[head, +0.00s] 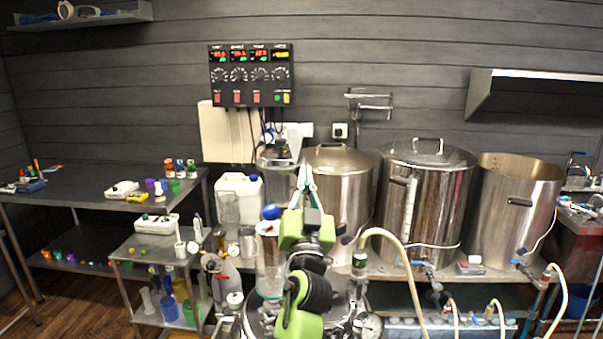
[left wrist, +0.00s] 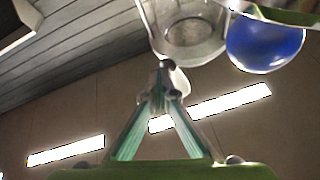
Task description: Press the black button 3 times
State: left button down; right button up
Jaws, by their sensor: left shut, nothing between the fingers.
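I cannot make out a black button with certainty in either view. A dark control panel (head: 251,75) hangs on the back wall, with red displays, a row of dials and small red, green and yellow buttons. My left gripper (head: 306,172) is raised in front of the metal vessels, below the panel and apart from it. Its teal fingers are shut and empty; they also show meeting at the tips in the left wrist view (left wrist: 164,75). My right gripper is in neither view.
Large steel vessels (head: 428,200) stand on a bench behind the gripper. A blue ball-shaped part (left wrist: 265,42) and a clear glass vessel show above the fingers in the left wrist view. A steel table (head: 85,190) with small bottles stands at the left.

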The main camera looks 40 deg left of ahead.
pick_arm(q)
jog(key=shift+y, duration=0.3)
jog(key=shift+s+d+f+b, duration=0.1)
jog(key=shift+s+d+b, duration=0.1)
jog(key=shift+d, duration=0.2)
jog(key=shift+s+d+b, duration=0.1)
jog(key=shift+d+b, duration=0.1)
jog(key=shift+d, duration=0.2)
